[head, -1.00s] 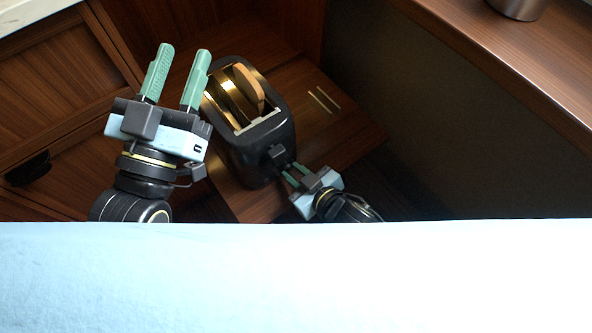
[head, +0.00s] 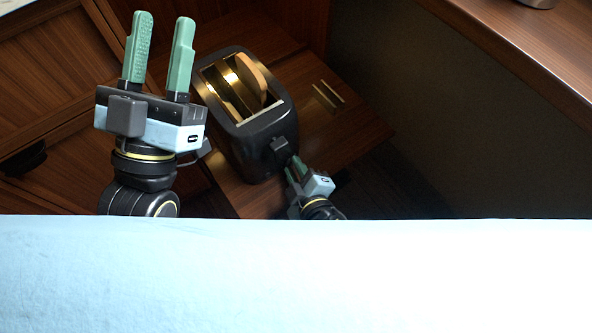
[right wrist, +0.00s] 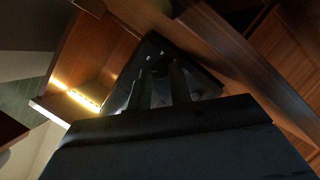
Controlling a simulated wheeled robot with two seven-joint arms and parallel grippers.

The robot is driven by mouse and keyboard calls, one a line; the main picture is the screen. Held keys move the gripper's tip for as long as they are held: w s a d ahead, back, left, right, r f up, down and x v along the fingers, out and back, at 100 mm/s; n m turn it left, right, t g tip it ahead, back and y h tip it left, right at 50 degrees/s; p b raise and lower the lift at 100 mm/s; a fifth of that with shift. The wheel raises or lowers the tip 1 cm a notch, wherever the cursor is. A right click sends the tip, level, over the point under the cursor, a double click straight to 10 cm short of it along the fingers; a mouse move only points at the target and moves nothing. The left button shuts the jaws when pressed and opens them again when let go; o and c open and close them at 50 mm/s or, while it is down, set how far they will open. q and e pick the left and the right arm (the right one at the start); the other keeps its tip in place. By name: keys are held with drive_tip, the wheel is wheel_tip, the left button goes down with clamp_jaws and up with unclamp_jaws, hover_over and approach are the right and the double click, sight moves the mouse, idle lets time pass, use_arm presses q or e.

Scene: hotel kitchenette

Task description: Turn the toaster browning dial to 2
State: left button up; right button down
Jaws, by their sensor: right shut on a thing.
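My right gripper (head: 292,164) is at this end, below the lever. In the right wrist view, its fingers (right wrist: 160,82) reach the toaster's dark face (right wrist: 180,55), where small pale marks show. They are shut on what appears to be the browning dial, mostly hidden between them; its setting is unreadable. My left gripper (head: 162,22) is open and empty, left of the toaster.
The wooden shelf (head: 350,125) has free room right of the toaster, with thin brass-coloured strips (head: 327,97) on it. Wooden cabinet fronts (head: 50,85) are at the left. A wooden counter (head: 510,40) runs along the upper right.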

use_arm(q)
drive_tip(key=shift+s+a+r+t, duration=0.1)
drive_tip(key=shift+s+r+t, duration=0.1)
drive_tip(key=shift+s+t, duration=0.25)
use_arm(e)
drive_tip(key=shift+n, duration=0.3)
use_arm(q)
drive_tip(key=shift+w, duration=0.1)
use_arm(e)
drive_tip(key=c, duration=1.3)
unclamp_jaws()
drive_tip(key=shift+s, duration=0.15)
use_arm(q)
drive_tip(key=w+f+g+y+p, duration=0.2)
drive_tip(key=w+f+g+p, duration=0.1)
drive_tip(key=f+g, duration=0.4)
drive_tip(key=shift+w+f, duration=0.35)
drive_tip(key=shift+f, duration=0.1)
use_arm(e)
drive_tip(key=shift+v, duration=6.55)
